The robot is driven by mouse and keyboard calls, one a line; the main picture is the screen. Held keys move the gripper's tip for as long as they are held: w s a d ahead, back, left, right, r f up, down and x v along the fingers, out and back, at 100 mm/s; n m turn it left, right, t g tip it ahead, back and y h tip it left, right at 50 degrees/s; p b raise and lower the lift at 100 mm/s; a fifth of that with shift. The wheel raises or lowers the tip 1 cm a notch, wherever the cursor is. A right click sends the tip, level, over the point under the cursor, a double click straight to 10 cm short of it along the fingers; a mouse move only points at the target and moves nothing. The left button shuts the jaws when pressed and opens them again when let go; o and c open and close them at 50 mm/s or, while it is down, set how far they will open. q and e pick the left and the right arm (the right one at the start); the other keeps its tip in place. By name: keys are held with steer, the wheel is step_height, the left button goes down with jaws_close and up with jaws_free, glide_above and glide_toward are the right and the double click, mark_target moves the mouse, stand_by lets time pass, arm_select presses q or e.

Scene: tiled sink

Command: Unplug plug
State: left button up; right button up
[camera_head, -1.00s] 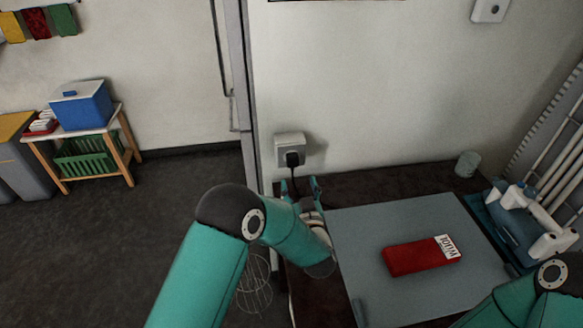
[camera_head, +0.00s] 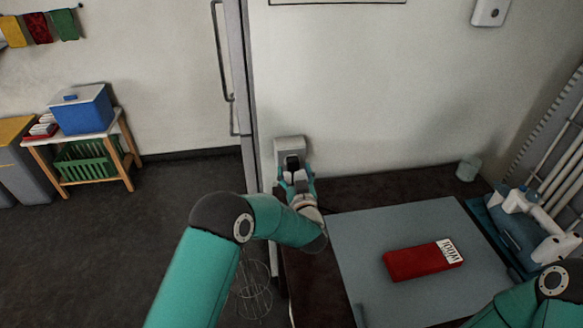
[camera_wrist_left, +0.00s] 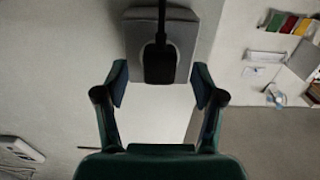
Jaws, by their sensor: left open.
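The black plug (camera_head: 292,160) sits in the pale wall socket (camera_head: 289,142), above the dark counter's back left end. My left gripper (camera_head: 295,175) is at the socket, its open fingers pointing toward the plug. In the left wrist view, the plug (camera_wrist_left: 159,66) and its cord hang in front of the grey socket (camera_wrist_left: 185,33). The left fingers (camera_wrist_left: 160,86) stand apart on both sides of the plug, with a gap at each side.
A grey board (camera_head: 360,260) lies on the dark counter (camera_head: 380,193) with a red box (camera_head: 410,262) on it. A small cup (camera_head: 468,168) stands at the back right. The wall above the socket is clear.

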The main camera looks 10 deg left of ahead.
arm_select(q)
steer(key=shift+b+x, duration=0.3)
steer(key=shift+x, duration=0.6)
steer(key=shift+b, duration=0.6)
stand_by(0.6)
steer(key=shift+c, duration=0.2)
jaws_close()
steer(key=shift+s+d, duration=0.1)
steer(key=shift+b+v, duration=0.55)
steer(key=shift+v, duration=2.35)
